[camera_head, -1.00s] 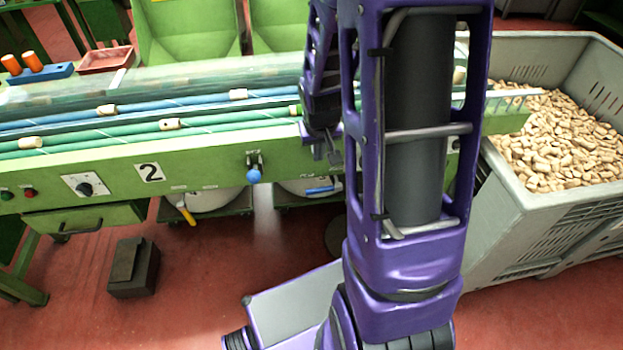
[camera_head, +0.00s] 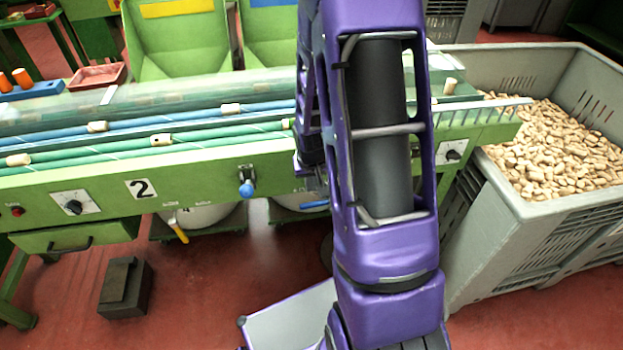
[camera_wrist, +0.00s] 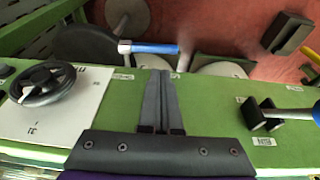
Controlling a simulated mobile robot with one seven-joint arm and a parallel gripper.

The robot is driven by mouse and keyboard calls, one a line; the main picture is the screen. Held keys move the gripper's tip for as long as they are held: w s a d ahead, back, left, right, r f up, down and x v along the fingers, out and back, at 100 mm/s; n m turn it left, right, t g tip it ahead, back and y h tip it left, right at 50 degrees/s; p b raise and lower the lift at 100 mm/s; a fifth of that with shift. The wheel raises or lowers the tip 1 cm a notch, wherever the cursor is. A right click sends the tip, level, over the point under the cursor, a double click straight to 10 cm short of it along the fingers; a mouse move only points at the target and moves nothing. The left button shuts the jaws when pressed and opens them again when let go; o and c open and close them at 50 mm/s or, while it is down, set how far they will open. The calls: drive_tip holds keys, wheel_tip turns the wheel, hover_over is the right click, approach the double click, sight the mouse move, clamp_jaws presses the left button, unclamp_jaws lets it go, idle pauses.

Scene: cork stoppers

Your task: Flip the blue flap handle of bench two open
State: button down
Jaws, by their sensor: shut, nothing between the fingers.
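A yellow handle (camera_head: 180,235) sits under the bench to the left. A dial (camera_wrist: 42,86) on a white plate is left of my fingers in the wrist view. A grey crate of corks (camera_head: 470,230) stands at the right. A dark block (camera_head: 124,288) lies on the red floor.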

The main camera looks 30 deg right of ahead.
sight(311, 204)
drive_tip(key=x, duration=0.4)
drive_tip(key=s+b+x, duration=0.1)
drive_tip(key=x, duration=0.1)
drive_tip(key=shift+f, duration=0.5)
